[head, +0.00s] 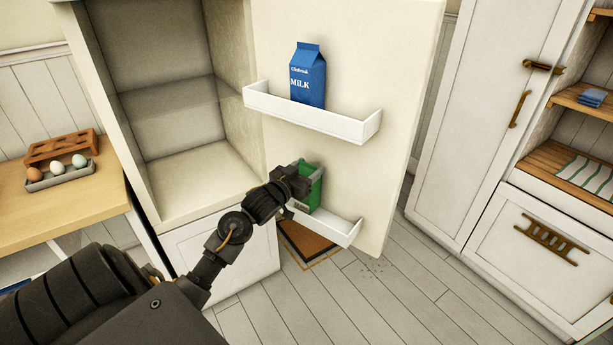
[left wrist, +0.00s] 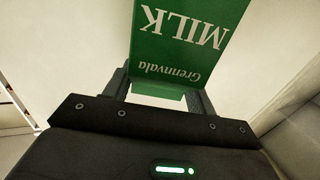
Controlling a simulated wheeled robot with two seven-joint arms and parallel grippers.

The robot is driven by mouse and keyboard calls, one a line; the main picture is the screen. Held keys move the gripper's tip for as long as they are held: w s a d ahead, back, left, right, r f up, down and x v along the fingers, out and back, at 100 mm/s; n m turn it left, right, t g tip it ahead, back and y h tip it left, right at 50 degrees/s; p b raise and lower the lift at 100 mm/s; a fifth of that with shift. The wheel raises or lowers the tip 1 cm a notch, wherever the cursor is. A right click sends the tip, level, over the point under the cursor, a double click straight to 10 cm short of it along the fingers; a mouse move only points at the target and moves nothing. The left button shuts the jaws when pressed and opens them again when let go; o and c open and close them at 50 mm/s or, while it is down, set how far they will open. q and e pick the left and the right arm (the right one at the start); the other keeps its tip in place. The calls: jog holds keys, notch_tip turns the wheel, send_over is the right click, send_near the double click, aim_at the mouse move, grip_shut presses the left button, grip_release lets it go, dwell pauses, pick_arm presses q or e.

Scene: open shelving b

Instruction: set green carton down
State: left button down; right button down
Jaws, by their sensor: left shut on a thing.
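The green carton (head: 311,190) is at the lower white door shelf (head: 340,231) of the open fridge door in the head view. My left gripper (head: 299,187) is shut on it from the left. In the left wrist view the green carton (left wrist: 185,45) fills the space between the two fingers of my left gripper (left wrist: 158,93), with its white lettering upside down. The carton's lower part is partly hidden, and I cannot tell whether it touches the shelf floor. My right gripper is not in view.
A blue milk carton (head: 308,76) stands on the upper door shelf (head: 315,114). The open fridge interior (head: 190,185) is empty. An egg tray (head: 60,174) sits on the wooden counter at left. White cabinets (head: 450,120) stand at right. A brown mat (head: 305,243) lies on the floor below.

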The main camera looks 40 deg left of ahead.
pick_arm(q)
notch_tip(320, 180, down, 2)
jog(key=shift+f, duration=0.1)
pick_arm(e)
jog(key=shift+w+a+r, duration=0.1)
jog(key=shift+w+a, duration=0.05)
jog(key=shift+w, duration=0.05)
pick_arm(q)
jog(key=shift+c, duration=2.4)
grip_release()
jog(key=shift+s+f, duration=0.1)
jog(key=s, duration=1.2)
jog(key=shift+d, duration=0.4)
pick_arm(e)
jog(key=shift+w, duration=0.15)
